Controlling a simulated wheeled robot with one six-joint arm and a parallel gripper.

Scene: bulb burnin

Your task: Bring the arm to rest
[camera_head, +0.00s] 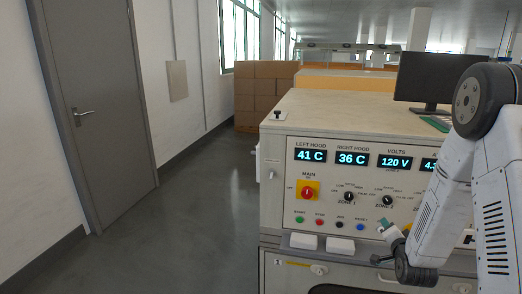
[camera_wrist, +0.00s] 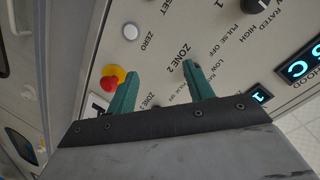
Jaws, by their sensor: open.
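My arm reaches in from the right in the head view, bent at a dark joint. My gripper (camera_head: 384,229) is in front of the lower control panel, near the row of push buttons. In the wrist view my gripper (camera_wrist: 163,84) shows two green fingers spread apart with nothing between them. The control panel (camera_wrist: 165,58) lies beyond the fingers, with the "ZONE 2" lettering between them. I cannot tell whether a finger touches the panel.
The cabinet (camera_head: 330,118) carries lit displays reading 41 C, 36 C and 120 V. A zone 1 knob (camera_head: 348,197) and a zone 2 knob (camera_head: 387,201) sit below. A monitor (camera_head: 425,78) stands on top. The floor (camera_head: 185,215) at left is clear, beside a grey door (camera_head: 90,100).

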